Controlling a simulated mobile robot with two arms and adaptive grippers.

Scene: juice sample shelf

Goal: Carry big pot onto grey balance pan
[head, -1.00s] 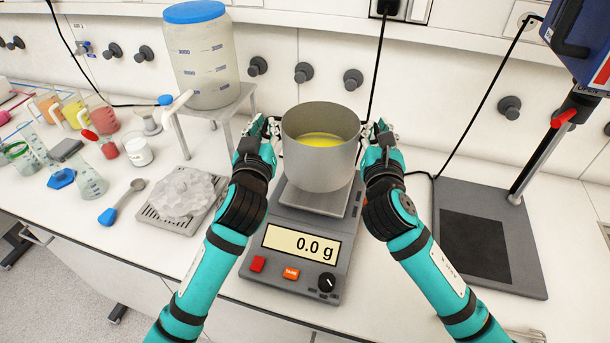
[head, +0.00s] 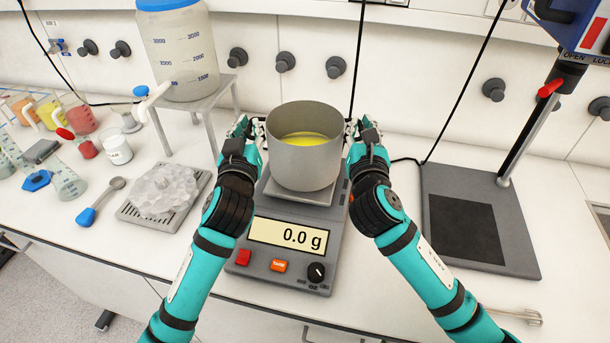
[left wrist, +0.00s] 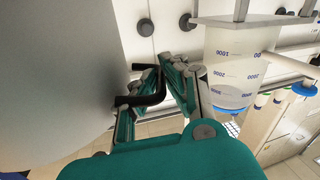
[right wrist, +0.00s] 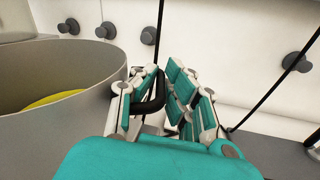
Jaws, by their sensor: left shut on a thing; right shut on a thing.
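The big pot (head: 304,163) is a grey metal pot with yellow liquid inside. It is upright over the grey balance pan (head: 322,196), and the display reads 0.0 g. I cannot tell for certain whether its base touches the pan. My left gripper (head: 252,132) is shut on the pot's left handle; the dark handle (left wrist: 150,88) shows between the fingers in the left wrist view. My right gripper (head: 354,132) is shut on the right handle, and the dark handle (right wrist: 152,100) shows in the right wrist view. The pot hides most of the pan.
A large jar (head: 180,55) on a metal stand (head: 180,105) stands behind left. A grille with a clear lumpy piece (head: 163,190) lies left of the balance. Beakers and a spoon lie further left. A grey stand base (head: 480,220) with a post stands right.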

